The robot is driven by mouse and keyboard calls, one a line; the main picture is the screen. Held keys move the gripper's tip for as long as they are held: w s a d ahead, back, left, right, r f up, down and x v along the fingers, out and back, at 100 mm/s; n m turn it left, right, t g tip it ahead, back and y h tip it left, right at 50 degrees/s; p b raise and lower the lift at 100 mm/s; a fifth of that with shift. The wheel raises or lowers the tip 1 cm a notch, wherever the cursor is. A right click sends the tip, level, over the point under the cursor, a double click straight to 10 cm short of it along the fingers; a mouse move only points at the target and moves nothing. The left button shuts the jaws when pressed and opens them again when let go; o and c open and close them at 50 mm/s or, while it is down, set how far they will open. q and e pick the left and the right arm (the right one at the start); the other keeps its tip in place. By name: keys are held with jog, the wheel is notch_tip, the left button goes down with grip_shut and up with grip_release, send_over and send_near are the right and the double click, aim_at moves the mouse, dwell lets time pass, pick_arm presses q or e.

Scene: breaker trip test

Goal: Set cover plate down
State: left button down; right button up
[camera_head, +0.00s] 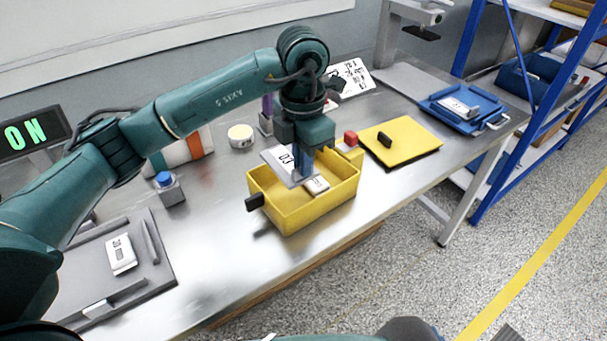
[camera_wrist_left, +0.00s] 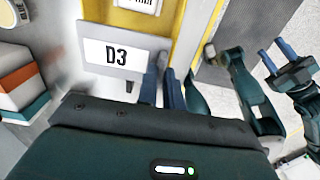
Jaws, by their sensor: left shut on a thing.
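A grey plate with a white D3 label (camera_head: 280,160), which I take as the cover plate, is in my left gripper (camera_head: 301,172). It hangs over the left and back part of an open yellow box (camera_head: 297,217). The plate (camera_wrist_left: 92,72) shows in the left wrist view, beside the shut blue fingers. Whether the plate touches the box rim cannot be told. A pale device (camera_head: 318,185) lies inside the box, partly hidden by the gripper. My right gripper (camera_wrist_left: 276,56) shows at the right of the wrist view, its fingers apart and empty.
A yellow lid with a black handle (camera_head: 402,141) lies right of the box. A grey tray with a white device (camera_head: 122,254) is at the front left. A blue-button block (camera_head: 170,188) and a round tape roll (camera_head: 241,136) stand behind. Bare metal lies left of the box.

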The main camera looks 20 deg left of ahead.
aim_at(303, 180)
pick_arm(q)
notch_tip(303, 180, down, 4)
jog(key=shift+f, duration=0.15)
jog(key=shift+w, duration=0.1)
jog(key=shift+f+b, duration=0.5)
jog(key=shift+f, duration=0.1)
jog(key=c, duration=1.5)
grip_release()
jog(key=shift+c, duration=0.2)
jog(key=shift+r, duration=0.15)
